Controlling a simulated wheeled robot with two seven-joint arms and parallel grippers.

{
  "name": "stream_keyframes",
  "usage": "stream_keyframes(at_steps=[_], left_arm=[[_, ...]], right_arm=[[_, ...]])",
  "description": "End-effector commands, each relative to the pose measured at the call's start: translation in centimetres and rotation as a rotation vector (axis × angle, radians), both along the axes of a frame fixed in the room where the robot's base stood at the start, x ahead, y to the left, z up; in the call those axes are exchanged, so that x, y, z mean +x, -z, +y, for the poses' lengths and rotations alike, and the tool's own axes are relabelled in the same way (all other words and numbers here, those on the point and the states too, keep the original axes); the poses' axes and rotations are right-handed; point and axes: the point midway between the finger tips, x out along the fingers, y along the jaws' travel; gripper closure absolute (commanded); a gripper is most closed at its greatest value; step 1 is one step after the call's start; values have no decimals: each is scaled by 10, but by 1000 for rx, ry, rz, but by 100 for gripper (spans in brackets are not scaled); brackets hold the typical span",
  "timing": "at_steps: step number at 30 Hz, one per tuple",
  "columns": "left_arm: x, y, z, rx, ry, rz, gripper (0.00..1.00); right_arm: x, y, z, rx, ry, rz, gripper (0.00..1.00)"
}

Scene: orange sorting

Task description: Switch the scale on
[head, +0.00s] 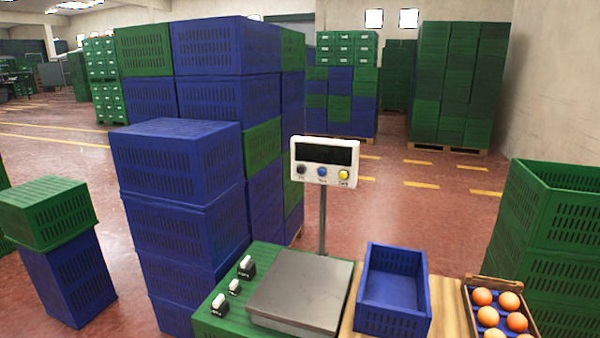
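The scale has a grey metal weighing plate (301,288) that is empty. Its white display head (324,162) stands on a thin post behind the plate. The screen (324,152) is dark and shows no digits. Below the screen are a black button (301,169) at left, a blue button (322,172) in the middle and a yellow button (344,175) at right. Their labels are too small to read surely. Neither of my grippers shows in the head view.
Several small black-and-white devices (246,266) sit left of the plate on a green crate surface (262,258). An empty blue crate (392,285) stands right of the plate. Beyond it is a box of oranges (470,300). Stacked blue crates (180,165) rise close behind left; green crates (560,230) stand right.

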Motion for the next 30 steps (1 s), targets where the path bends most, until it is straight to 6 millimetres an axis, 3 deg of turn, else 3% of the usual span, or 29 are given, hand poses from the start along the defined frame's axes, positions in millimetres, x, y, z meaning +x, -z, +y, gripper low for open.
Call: stream_keyframes(at_steps=[1,8,30], left_arm=[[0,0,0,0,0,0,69],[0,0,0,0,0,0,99],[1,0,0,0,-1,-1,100]], right_arm=[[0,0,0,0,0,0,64],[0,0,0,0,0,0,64],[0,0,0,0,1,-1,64]])
